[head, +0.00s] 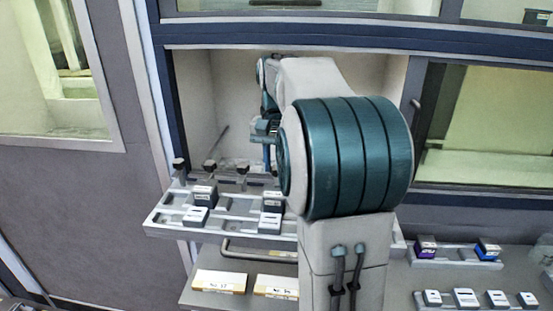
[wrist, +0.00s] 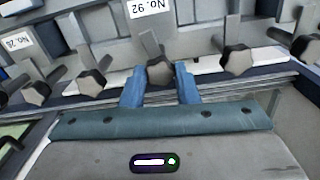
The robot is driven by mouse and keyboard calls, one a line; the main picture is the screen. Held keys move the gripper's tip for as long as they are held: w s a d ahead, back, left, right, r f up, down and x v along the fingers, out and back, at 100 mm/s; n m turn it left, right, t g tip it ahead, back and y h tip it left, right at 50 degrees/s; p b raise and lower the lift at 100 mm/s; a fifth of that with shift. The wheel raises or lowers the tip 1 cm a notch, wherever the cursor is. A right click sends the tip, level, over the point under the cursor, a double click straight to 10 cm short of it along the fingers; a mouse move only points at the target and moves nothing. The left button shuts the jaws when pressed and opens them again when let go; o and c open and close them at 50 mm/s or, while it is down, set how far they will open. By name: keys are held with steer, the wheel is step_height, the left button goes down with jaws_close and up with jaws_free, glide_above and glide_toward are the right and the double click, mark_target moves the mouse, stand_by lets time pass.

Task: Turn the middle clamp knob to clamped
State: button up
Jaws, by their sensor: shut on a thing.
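A row of dark, lobed clamp knobs runs across the wrist view. The middle knob (wrist: 160,71) of those visible there sits between the two blue fingers of my gripper (wrist: 160,84), which is shut on it. A grey upright bar stands just behind this knob. I cannot tell from its look whether it is clamped. Neighbouring knobs, one on the left (wrist: 92,82) and one on the right (wrist: 238,60), stand clear of the fingers. In the head view my arm hides the gripped knob, while several dark knobs (head: 209,167) show left of it.
A grey fixture shelf (head: 160,219) holds several small dark and white blocks (head: 204,195). A handle bar (head: 262,253) runs below it, above labelled plates (head: 219,281). More blocks (head: 466,298) sit at the right. The recess wall (head: 205,85) stands behind my arm.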

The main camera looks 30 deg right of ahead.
steer(key=shift+r+m, duration=0.1)
steer(key=shift+m, duration=1)
steer(key=o, duration=1)
step_height(320, 180, up, 14)
steer(key=shift+d+f+p, duration=0.1)
steer(key=shift+f+p, duration=0.05)
steer(key=shift+p, duration=0.2)
